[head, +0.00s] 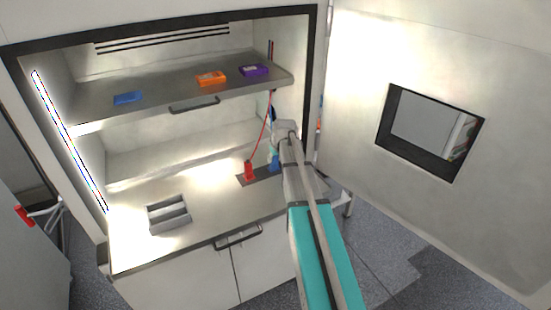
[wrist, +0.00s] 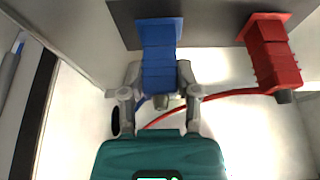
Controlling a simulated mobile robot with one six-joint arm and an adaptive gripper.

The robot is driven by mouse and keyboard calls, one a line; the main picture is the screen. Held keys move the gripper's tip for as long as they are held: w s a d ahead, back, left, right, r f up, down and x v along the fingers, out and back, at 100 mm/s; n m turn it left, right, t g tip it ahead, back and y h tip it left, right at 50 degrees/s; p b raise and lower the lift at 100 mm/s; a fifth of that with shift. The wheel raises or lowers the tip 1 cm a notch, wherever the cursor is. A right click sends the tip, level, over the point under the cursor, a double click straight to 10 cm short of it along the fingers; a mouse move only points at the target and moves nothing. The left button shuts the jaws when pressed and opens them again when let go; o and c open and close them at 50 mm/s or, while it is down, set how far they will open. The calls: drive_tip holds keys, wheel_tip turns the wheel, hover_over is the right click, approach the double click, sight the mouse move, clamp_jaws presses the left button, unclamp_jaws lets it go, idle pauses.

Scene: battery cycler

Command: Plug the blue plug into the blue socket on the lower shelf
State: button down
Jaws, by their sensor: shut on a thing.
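My gripper (wrist: 160,82) is shut on the blue plug (wrist: 159,68), one finger on each side of its body. In the wrist view the far end of the plug meets a wider blue base, the blue socket (wrist: 160,22), on a dark plate. I cannot tell whether the plug is fully seated. In the head view the blue plug (head: 275,161) shows upright over the right part of the dark plate (head: 262,176) on the lower shelf. My wrist and arm hide much of the gripper there.
A red plug (head: 249,170) stands to the left in the head view, its red cable (head: 267,125) rising toward the upper shelf (head: 160,86). Blue (head: 128,98), orange (head: 211,79) and purple (head: 255,70) boxes sit above. A grey tray (head: 169,214) is at the lower shelf's left.

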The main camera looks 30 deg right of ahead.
drive_tip(key=shift+c, duration=1.3)
unclamp_jaws()
drive_tip(key=shift+s, duration=0.1)
